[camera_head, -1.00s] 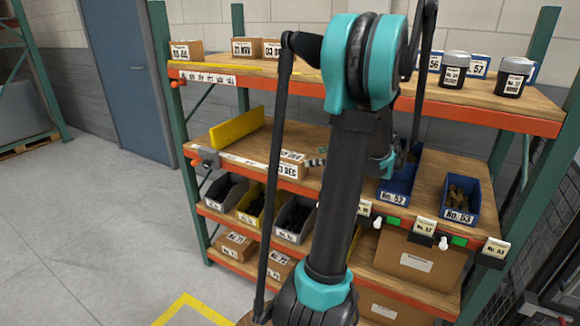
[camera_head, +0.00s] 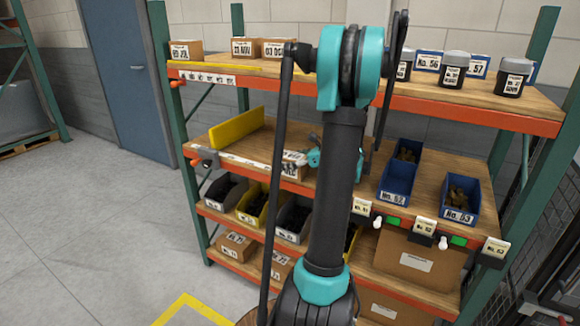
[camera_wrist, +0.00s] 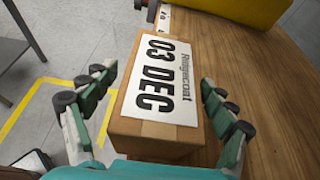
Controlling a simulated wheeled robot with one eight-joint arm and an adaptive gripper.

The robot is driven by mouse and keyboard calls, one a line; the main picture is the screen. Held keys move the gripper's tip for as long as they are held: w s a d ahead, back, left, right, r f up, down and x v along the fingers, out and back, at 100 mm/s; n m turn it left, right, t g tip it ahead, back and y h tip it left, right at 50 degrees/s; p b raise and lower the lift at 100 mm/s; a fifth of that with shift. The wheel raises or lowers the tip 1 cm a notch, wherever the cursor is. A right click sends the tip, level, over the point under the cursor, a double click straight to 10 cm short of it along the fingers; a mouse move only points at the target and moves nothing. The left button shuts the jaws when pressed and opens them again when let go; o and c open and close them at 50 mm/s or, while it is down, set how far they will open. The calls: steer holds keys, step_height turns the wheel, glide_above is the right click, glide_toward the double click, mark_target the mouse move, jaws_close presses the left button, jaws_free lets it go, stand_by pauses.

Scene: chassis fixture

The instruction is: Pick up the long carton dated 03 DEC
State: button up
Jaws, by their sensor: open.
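A brown carton with a white label reading "03 DEC" and "Ridgecoat" fills the middle of the wrist view (camera_wrist: 150,127). It lies on the wooden middle shelf. In the head view the same carton (camera_head: 291,171) is partly hidden behind my arm. My gripper (camera_wrist: 155,105) is open, with one finger on each side of the carton's near end. The carton sits between the fingers, and I see gaps at both sides. In the head view my gripper (camera_head: 316,158) is at the carton, mostly hidden by my arm.
A yellow block (camera_head: 237,126) stands left of the carton on the same shelf. Blue bins (camera_head: 396,186) with parts stand to the right. On the top shelf are small cartons, one labelled like 03 DEC (camera_head: 274,48), and dark jars (camera_head: 453,70). Bins fill the shelf below.

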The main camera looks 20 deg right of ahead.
steer(key=c, duration=1.7)
steer(key=shift+r, duration=0.1)
